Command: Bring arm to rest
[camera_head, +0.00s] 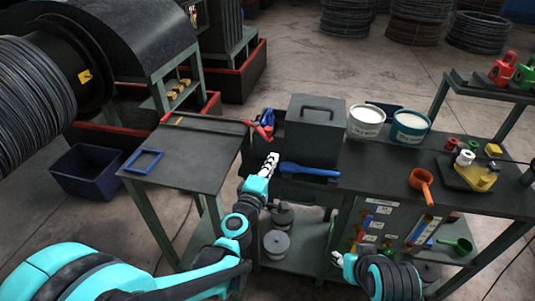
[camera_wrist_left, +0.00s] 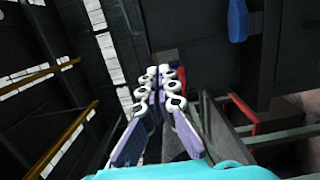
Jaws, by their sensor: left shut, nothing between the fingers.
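My left arm, teal and black, comes in from the lower left of the head view. Its gripper (camera_head: 271,162) is above the gap between the small side table and the main workbench, near the blue-handled tool (camera_head: 308,171). In the left wrist view the fingers of the left gripper (camera_wrist_left: 160,78) are together, with nothing between them. My right gripper (camera_head: 338,260) shows only as a small light tip beside my teal and dark arm, low in front of the bench; its fingers cannot be made out.
The side table (camera_head: 195,160) carries a blue frame (camera_head: 144,161). The workbench (camera_head: 350,190) holds a dark toolbox (camera_head: 314,130), two tubs (camera_head: 366,122), an orange ladle (camera_head: 422,182) and red-handled pliers (camera_head: 265,121). A large cable drum (camera_head: 35,95) is at left. A dark blue bin (camera_head: 85,170) stands on the floor.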

